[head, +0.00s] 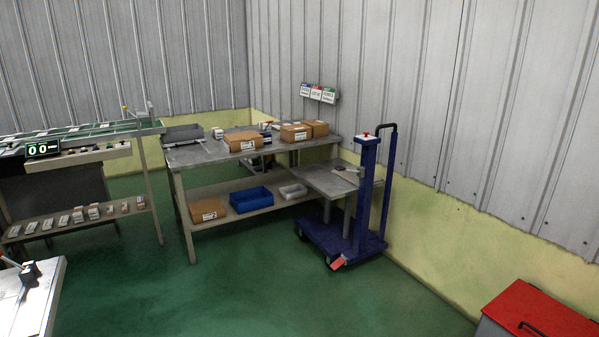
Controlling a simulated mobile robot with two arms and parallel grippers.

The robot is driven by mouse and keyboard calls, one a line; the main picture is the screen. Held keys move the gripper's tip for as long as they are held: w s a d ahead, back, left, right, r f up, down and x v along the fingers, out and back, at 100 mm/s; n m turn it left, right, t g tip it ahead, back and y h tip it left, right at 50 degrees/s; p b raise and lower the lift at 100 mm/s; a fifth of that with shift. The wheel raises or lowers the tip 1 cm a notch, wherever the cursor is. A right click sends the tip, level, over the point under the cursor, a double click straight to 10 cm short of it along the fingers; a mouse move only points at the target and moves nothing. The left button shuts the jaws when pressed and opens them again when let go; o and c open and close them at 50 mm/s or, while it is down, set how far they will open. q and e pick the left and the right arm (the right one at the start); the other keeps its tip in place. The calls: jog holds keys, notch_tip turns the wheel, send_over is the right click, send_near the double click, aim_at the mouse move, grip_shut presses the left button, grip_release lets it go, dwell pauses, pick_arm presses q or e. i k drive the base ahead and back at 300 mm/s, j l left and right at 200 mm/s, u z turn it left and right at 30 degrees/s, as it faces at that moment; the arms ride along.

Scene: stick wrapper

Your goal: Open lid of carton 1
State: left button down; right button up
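Several brown cartons with white labels stand across the room. One carton (243,140) sits near the front edge of the metal workbench (205,156). A second carton (296,131) and a third carton (318,128) stand close together at the bench's right end. Another carton (208,209) lies on the lower shelf. All look closed, but they are small in the picture. I cannot read which one is carton 1. Neither of my grippers shows in the head view.
A blue lift cart (345,240) stands at the bench's right end. A blue bin (251,199) is on the lower shelf. A conveyor stand (90,152) is at left, a red-lidded box (540,312) at lower right. Green floor (240,285) in front is clear.

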aim_at(247, 136)
jog(key=i, duration=2.85)
